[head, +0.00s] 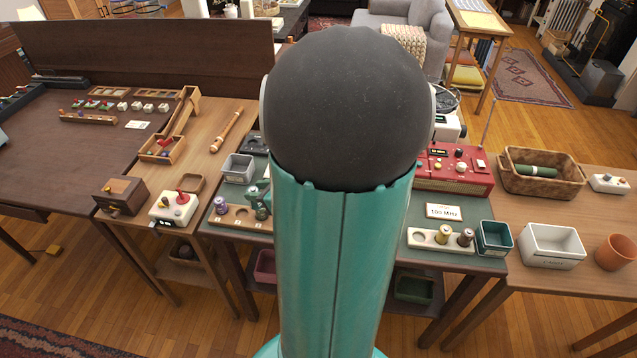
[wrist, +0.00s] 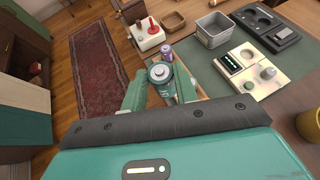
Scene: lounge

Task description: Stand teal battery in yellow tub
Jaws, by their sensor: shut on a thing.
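My gripper (wrist: 160,86) has its two teal fingers closed around the sides of a battery. The teal battery (wrist: 160,72) shows its round grey top end; most of its body is hidden. Part of my gripper also shows in the head view (head: 259,203), just left of my arm, over the wooden battery holder (head: 236,218). I cannot tell whether the battery is clear of the holder. A mustard-yellow round container (wrist: 310,126), probably the yellow tub, is cut off at the right edge of the wrist view. I cannot make it out in the head view.
A purple battery (head: 221,205) stands in the holder beside my gripper. A grey bin (head: 238,168) stands behind. Right of my arm are a white holder (head: 428,241) with two batteries, a teal tub (head: 493,238) and a red radio (head: 455,170). My arm blocks the middle.

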